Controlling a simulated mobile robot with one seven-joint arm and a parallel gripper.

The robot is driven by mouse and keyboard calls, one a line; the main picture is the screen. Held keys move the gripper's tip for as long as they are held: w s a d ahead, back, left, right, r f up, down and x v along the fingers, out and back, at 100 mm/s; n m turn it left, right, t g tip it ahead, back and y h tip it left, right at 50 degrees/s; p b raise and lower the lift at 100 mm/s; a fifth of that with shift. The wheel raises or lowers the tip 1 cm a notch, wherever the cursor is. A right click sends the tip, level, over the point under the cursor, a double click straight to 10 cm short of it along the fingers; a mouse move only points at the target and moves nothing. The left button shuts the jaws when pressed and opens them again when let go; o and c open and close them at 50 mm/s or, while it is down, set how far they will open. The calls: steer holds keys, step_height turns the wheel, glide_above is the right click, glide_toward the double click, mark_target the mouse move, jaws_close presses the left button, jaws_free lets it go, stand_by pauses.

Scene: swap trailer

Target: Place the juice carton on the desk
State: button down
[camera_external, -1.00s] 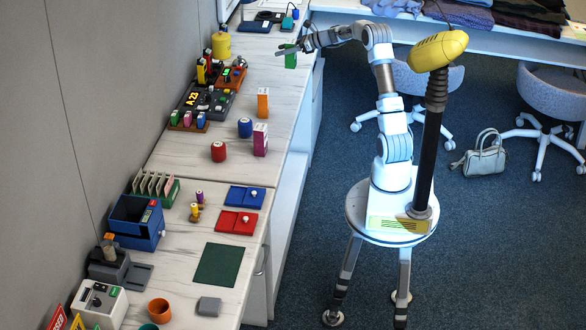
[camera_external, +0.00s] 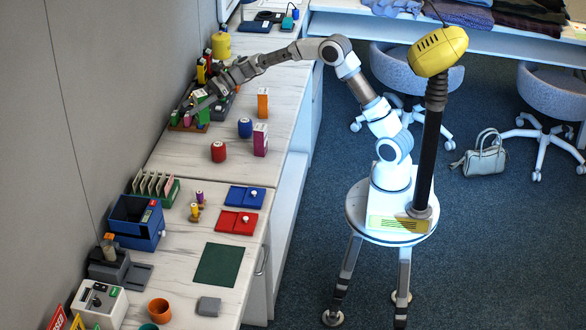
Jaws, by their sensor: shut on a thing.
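My gripper (camera_external: 197,103) is over the far-left part of the long pale desk (camera_external: 185,150), by the wall. It is shut on a green carton (camera_external: 203,115), which looks upright. The carton is at the right end of a small brown rack (camera_external: 180,126) of coloured blocks; I cannot tell if it touches the rack or the desk. An orange carton (camera_external: 262,103) and a magenta carton (camera_external: 260,140) stand upright on the desk to the right. I cannot read which carton is juice. My gripper partly hides the dark display unit behind it.
A blue can (camera_external: 245,128) and a red can (camera_external: 218,151) stand between the rack and the magenta carton. A yellow canister (camera_external: 221,46) is at the back. Clear desk lies along the right edge behind the orange carton and in front of the red can.

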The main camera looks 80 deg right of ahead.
steer(key=s+a+n+g+y, duration=0.1)
steer(key=a+n+g+y, duration=0.15)
steer(key=a, duration=1.75)
steer(key=n+g+y+b, duration=0.2)
steer(key=n+g+b, duration=0.1)
steer(key=b, duration=0.1)
glide_above(179, 257)
step_height(179, 257, down, 12)
steer(key=shift+f+t+b, duration=0.25)
steer(key=shift+f+b, duration=0.3)
steer(key=shift+f, duration=1.4)
steer(key=shift+f, duration=0.2)
steer(key=shift+c, duration=0.6)
jaws_free()
steer(key=shift+h, duration=0.25)
